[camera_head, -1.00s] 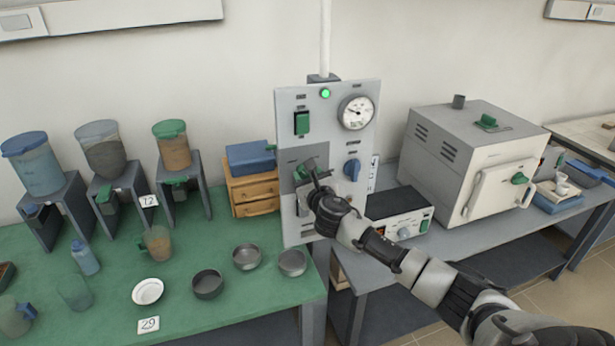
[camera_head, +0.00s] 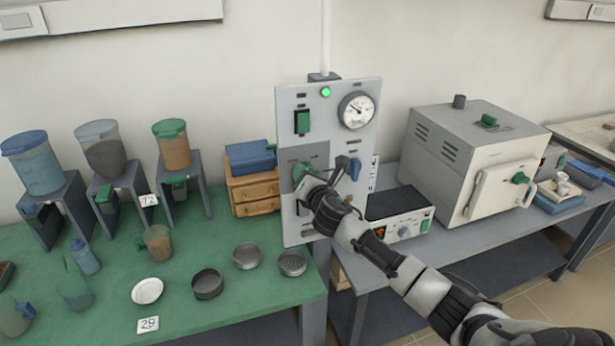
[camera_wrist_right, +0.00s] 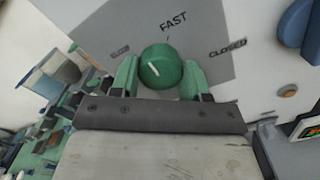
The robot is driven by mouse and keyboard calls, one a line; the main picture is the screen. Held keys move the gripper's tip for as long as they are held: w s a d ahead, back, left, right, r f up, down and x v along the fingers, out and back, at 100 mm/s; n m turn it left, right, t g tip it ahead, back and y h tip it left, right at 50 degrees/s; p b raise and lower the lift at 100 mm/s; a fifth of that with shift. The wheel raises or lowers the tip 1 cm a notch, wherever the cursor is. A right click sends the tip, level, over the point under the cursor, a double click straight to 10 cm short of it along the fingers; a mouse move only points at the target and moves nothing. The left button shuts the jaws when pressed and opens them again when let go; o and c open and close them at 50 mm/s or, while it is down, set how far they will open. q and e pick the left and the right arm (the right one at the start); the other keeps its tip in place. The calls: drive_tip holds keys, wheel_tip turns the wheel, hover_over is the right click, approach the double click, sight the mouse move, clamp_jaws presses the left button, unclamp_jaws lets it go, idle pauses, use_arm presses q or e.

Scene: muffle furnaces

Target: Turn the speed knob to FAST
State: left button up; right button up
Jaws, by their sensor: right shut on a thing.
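The speed knob (camera_wrist_right: 160,67) is green and round, with a white pointer mark. In the right wrist view it sits on a grey plate (camera_wrist_right: 205,40) on the panel. FAST is printed above it, a blurred label is at upper left, and CLOSED is at right. The white mark slants to the upper left, not straight at FAST. My right gripper (camera_wrist_right: 160,77) has one green finger on each side of the knob and is shut on it. In the head view my right gripper (camera_head: 307,178) is at the panel and partly hides the knob. My left gripper is not in view.
The white panel (camera_head: 285,215) also carries a blue knob (camera_head: 353,167) close to the right of my gripper, a round gauge (camera_head: 356,111), a green switch (camera_head: 302,122) and a lit green lamp (camera_head: 325,92). A furnace (camera_head: 470,150) stands at right. A green bench (camera_head: 225,318) lies at left.

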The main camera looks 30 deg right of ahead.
drive_tip(key=shift+m+b, duration=0.4)
drive_tip(key=shift+m, duration=3.8)
drive_tip(key=o, duration=0.9)
drive_tip(key=shift+b+v, duration=1.2)
drive_tip(key=shift+v, duration=4.2)
